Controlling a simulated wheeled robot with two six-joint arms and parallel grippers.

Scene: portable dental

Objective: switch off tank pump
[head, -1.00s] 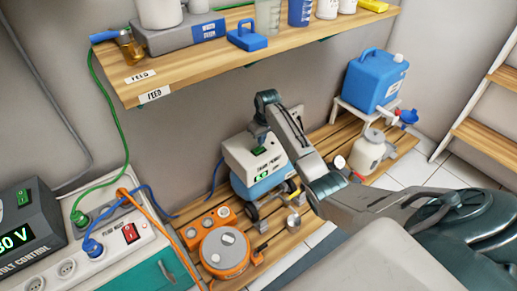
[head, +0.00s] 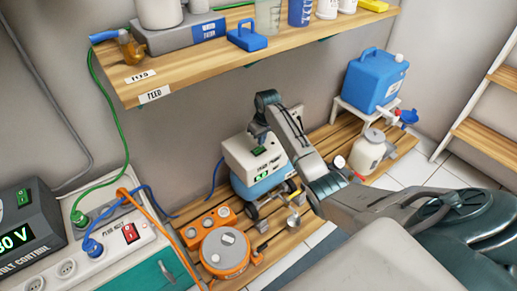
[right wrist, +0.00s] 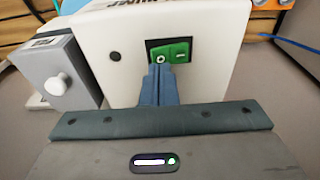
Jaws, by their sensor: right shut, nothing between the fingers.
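The tank pump (head: 238,158) is a white box on a blue tank, with a small lit green display, standing on a wooden slatted platform below the shelf. Its green rocker switch (right wrist: 172,51) sits in a dark frame and shows an O mark on the left and a bar on the right. My right gripper (right wrist: 160,70) is shut and empty, its blue-grey fingertips at the lower edge of the switch, by the O side. I cannot tell whether they touch it. In the head view my right gripper (head: 257,140) is above the pump top. My left gripper is not in view.
A shelf (head: 200,62) with several containers hangs above and behind the pump. An orange unit (head: 225,253) stands in front. A power strip (head: 118,243) with cables is at left.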

